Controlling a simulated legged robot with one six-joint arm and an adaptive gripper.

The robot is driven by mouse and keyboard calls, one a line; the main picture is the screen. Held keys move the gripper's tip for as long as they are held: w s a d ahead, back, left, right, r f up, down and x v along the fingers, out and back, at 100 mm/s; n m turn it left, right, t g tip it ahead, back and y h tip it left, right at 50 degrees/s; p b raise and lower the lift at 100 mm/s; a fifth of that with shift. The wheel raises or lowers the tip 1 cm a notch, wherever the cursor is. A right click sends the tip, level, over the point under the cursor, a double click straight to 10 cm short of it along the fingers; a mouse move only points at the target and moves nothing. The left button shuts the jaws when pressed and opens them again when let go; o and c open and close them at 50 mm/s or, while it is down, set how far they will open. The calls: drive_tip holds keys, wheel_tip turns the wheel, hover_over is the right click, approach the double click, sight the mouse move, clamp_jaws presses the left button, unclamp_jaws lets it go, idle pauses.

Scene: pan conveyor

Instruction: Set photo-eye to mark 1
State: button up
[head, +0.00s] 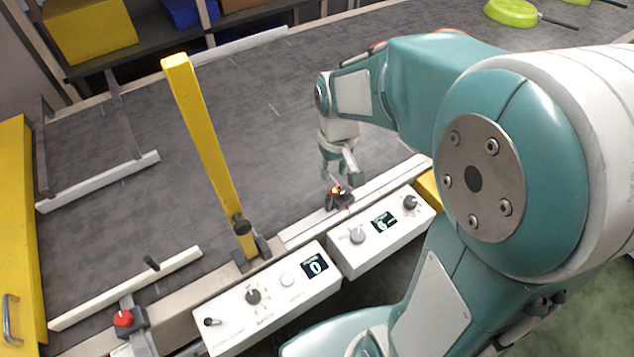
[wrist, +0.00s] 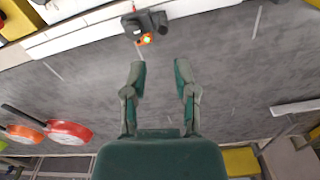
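The photo-eye (head: 340,197) is a small dark block with a lit orange-yellow spot, on the white rail (head: 385,183) along the conveyor's near edge. It also shows in the wrist view (wrist: 147,24), at the top, beyond my fingertips. My gripper (head: 341,174) hangs over the belt just above the photo-eye in the head view. In the wrist view my gripper (wrist: 160,74) is open, with nothing between its fingers and a gap to the photo-eye. I cannot make out mark 1 or its number on the rail.
Two white control boxes with knobs and small displays (head: 315,266) (head: 384,222) stand in front of the rail. A yellow post (head: 208,150) rises left of my gripper. A red knob (head: 124,318) sits at lower left. Pans (wrist: 68,132) lie farther along the grey belt (head: 262,125).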

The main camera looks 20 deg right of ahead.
sight(328, 194)
drive_tip(key=shift+w+a+f, duration=0.3)
drive_tip(key=shift+w+f, duration=0.3)
drive_tip(key=shift+f, duration=0.55)
wheel_tip(328, 194, down, 10)
drive_tip(key=shift+f, duration=0.1)
drive_tip(key=shift+c, duration=0.4)
clamp_jaws()
